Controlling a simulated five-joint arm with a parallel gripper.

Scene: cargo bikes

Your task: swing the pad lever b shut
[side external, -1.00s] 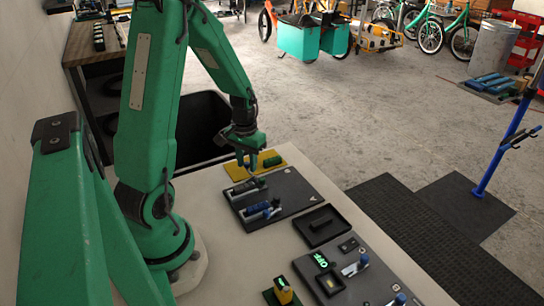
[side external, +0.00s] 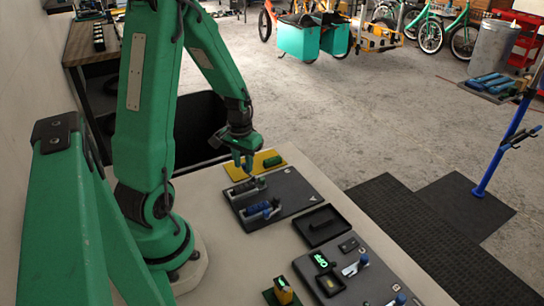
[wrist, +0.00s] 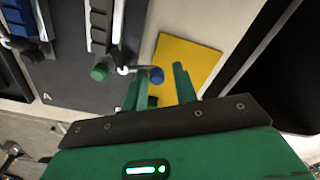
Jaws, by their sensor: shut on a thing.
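The dark board (side external: 295,212), marked A, carries two rail-like pad holders. In the wrist view the board (wrist: 64,76) is at the left. In the side view my gripper (side external: 244,166) is low, at the board's far left corner.
The yellow plate (side external: 237,171) holds a green cylinder (side external: 272,161) close by my gripper. A black tray (side external: 320,226) and another board (side external: 375,265) with blue-tipped parts lie to the right. A black bin (side external: 202,125) stands behind the table edge.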

